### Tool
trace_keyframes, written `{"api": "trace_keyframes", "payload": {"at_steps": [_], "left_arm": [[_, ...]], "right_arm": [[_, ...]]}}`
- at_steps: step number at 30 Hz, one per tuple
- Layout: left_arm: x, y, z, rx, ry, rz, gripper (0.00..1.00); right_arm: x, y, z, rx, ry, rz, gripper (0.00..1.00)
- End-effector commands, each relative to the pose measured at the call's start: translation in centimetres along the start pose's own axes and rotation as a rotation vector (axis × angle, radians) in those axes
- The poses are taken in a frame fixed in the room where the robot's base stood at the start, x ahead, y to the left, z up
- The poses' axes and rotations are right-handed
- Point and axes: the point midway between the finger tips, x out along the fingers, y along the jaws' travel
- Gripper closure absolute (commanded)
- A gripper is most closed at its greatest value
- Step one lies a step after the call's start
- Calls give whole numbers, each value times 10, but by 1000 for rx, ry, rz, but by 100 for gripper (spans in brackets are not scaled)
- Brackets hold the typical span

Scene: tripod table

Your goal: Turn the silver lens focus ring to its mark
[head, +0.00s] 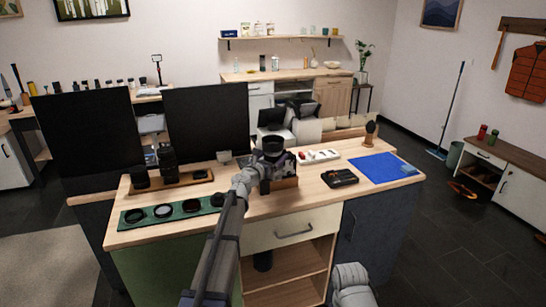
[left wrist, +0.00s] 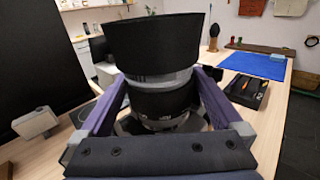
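A dark lens (head: 273,148) stands upright on a wooden stand (head: 284,184) at the middle of the bench. In the left wrist view its wide black hood (left wrist: 158,42) is on top, with the silver focus ring (left wrist: 158,78) below and a black barrel (left wrist: 162,105) with small white marks under that. My left gripper (left wrist: 158,88) has one purple finger on each side of the lens, close against the silver ring. I cannot tell whether the fingers press on it. The ring's mark is not readable.
A green tray (head: 127,225) with filter rings and a wooden tray (head: 180,187) with more lenses lie left. A black tool case (head: 340,177), blue mat (head: 379,166) and white block (head: 318,156) lie right. Two black panels (head: 207,124) stand behind the left side.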

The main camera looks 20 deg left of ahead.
Motion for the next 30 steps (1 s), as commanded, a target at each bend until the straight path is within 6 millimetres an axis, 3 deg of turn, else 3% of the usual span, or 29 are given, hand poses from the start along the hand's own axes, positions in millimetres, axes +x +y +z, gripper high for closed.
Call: {"api": "trace_keyframes", "payload": {"at_steps": [8,21,30], "left_arm": [[-8,0,0,0,0,1,0],[-73,0,0,0,0,2,0],[-78,0,0,0,0,0,0]], "right_arm": [[0,0,0,0,0,0,50],[0,0,0,0,0,0,50],[0,0,0,0,0,0,50]]}}
